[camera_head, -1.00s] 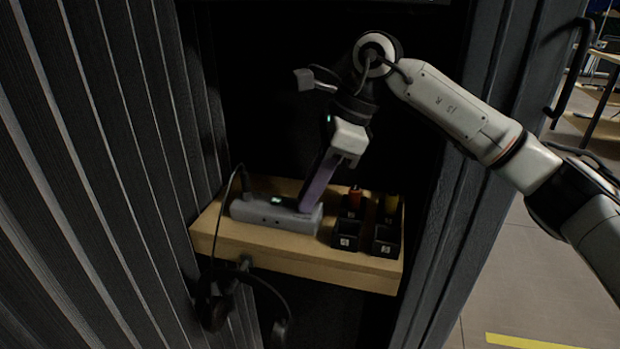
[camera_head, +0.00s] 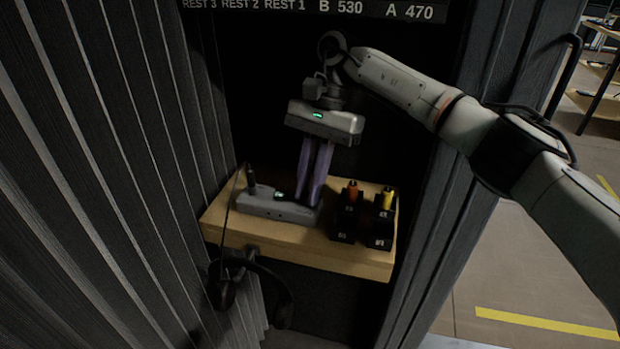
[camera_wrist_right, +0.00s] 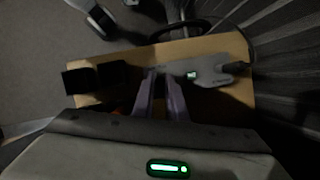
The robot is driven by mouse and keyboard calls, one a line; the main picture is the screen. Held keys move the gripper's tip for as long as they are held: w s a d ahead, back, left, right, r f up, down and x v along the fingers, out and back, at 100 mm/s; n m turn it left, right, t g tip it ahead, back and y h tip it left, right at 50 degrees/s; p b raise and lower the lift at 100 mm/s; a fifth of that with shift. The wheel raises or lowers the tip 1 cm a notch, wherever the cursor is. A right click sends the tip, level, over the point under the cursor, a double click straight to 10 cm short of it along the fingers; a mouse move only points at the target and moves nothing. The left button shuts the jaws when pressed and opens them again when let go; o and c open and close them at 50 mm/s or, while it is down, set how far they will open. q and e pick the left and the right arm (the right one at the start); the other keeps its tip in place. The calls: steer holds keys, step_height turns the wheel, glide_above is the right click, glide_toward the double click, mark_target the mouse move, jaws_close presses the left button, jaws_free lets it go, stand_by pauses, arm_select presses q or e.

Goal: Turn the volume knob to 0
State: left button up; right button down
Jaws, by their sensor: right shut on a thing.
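The grey audio box (camera_head: 262,207) lies on the left part of a wooden shelf, with a small lit green display on top. My right gripper (camera_head: 309,201) points down at the right end of this box. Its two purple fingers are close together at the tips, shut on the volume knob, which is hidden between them. In the right wrist view the fingertips (camera_wrist_right: 161,76) meet the end of the grey box (camera_wrist_right: 205,70), and its display shows too small to read. My left gripper is not in view.
The wooden shelf (camera_head: 290,239) also holds several black holders (camera_head: 343,232), with an orange-topped item (camera_head: 352,190) and a yellow-topped item (camera_head: 387,198) behind. A headset (camera_head: 247,278) hangs below the front edge. Dark ribbed walls close in on both sides.

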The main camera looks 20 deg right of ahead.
steer(key=n+p, duration=0.1)
steer(key=n, duration=0.2)
steer(key=shift+a+r+g+h, duration=0.1)
steer(key=shift+g+h, duration=0.3)
steer(key=n, duration=0.2)
steer(key=n+h+p, duration=0.1)
steer(key=n, duration=0.1)
steer(key=shift+w+a+g+h, duration=0.15)
steer(key=shift+g+h, duration=0.15)
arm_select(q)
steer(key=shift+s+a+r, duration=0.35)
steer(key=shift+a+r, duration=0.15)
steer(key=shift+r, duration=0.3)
arm_select(e)
steer(key=n+h, duration=0.1)
steer(key=n, duration=0.4)
steer(key=shift+a+h, duration=0.1)
steer(key=shift+h, duration=0.3)
steer(key=shift+n, duration=0.3)
steer(key=c, duration=1.7)
jaws_free()
steer(key=shift+c, duration=0.2)
arm_select(q)
steer(key=shift+p, duration=0.35)
